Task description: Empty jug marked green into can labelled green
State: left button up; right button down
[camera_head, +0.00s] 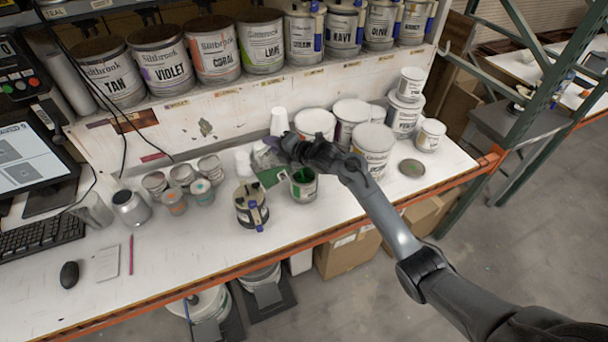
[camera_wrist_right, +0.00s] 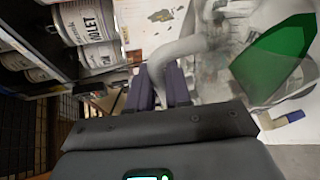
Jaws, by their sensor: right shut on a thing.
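A clear jug (camera_head: 262,159) with a green patch is held above the bench, just left of an open can (camera_head: 304,190) with green inside. The jug looks tilted towards the can. I cannot tell whether the patch is a marking or liquid. The can's label is too small to read. My right gripper (camera_head: 284,146) is shut on the jug's handle. In the right wrist view, my right gripper's fingers (camera_wrist_right: 160,88) close on the pale handle (camera_wrist_right: 182,50), with the jug's green patch (camera_wrist_right: 275,62) to the right. My left gripper is not in view.
A dark-topped can (camera_head: 250,207) with blue tabs stands left of the open can. Several small tins (camera_head: 183,177) stand further left. White-lidded cans (camera_head: 373,145) stand to the right, near a loose lid (camera_head: 412,168). Labelled cans (camera_head: 211,50) line the shelf. The front bench is mostly clear.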

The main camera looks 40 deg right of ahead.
jog(key=shift+d, duration=0.25)
dwell(0.3)
jog(key=shift+d, duration=0.3)
dwell(0.4)
jog(key=shift+s+d+m, duration=0.1)
jog(key=shift+d+m, duration=0.2)
jog(key=shift+d, duration=0.05)
dwell(0.6)
jog(key=shift+d+t+b, duration=0.15)
jog(key=shift+t+b, duration=0.15)
jog(key=shift+d+f+y, duration=0.1)
jog(key=shift+d+y, duration=0.2)
jog(key=shift+y, duration=0.1)
dwell(0.5)
